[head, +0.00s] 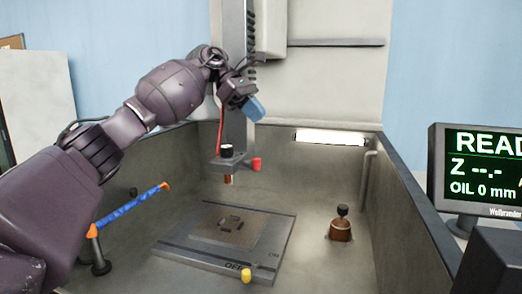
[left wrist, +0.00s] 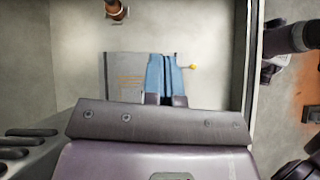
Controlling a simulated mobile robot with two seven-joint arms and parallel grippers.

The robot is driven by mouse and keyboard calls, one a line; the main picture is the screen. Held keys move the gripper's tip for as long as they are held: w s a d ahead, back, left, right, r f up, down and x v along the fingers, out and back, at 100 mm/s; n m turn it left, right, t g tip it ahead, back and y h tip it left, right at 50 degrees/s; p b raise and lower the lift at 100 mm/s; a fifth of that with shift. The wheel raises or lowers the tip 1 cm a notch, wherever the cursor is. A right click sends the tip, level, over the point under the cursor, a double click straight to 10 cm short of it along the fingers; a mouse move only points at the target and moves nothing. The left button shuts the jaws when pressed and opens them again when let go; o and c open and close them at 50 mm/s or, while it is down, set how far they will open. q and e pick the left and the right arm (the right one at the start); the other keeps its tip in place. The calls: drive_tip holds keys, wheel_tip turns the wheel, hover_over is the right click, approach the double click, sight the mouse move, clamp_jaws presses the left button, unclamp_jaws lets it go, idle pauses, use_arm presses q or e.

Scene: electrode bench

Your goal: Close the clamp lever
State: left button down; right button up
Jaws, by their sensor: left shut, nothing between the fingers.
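A short lever with a red knob (head: 255,163) sticks out at the right of the electrode holder (head: 228,158), at the bottom of the vertical grey column. A copper electrode (head: 229,179) hangs below the holder. A second knob, yellow (head: 246,275), sits at the front edge of the base plate (head: 205,262) by ON and OFF marks; it also shows in the left wrist view (left wrist: 193,67). My left gripper (head: 254,109) has blue fingers, shut and empty, above the red knob and apart from it. Its fingers (left wrist: 162,75) cover part of the plate in the wrist view. My right gripper is not in view.
Tank walls (head: 420,230) surround the plate. A brown block with a black knob (head: 341,230) stands on the floor at right. A blue hose with orange ends (head: 130,206) is at left. A monitor (head: 480,165) stands outside at right. The floor between plate and block is clear.

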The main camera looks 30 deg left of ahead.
use_arm(q)
drive_tip(key=w+d+f+m+g+y+p, duration=0.1)
drive_tip(key=w+d+f+m+y+p, duration=0.15)
drive_tip(key=d+y, duration=0.5)
drive_tip(key=w+d+f+m+g+y+p, duration=0.15)
drive_tip(key=w+d+y, duration=0.25)
drive_tip(key=d, duration=0.6)
drive_tip(key=s+a+f+m+y+p, duration=0.1)
drive_tip(key=s+a+f+m+y, duration=0.1)
drive_tip(key=a+f, duration=0.2)
drive_tip(key=s+a+f+m+y+p, duration=0.1)
drive_tip(key=s+a+f+m+y, duration=0.1)
drive_tip(key=a, duration=0.8)
drive_tip(key=shift+a+f+g+y, duration=0.35)
drive_tip(key=shift+f, duration=0.55)
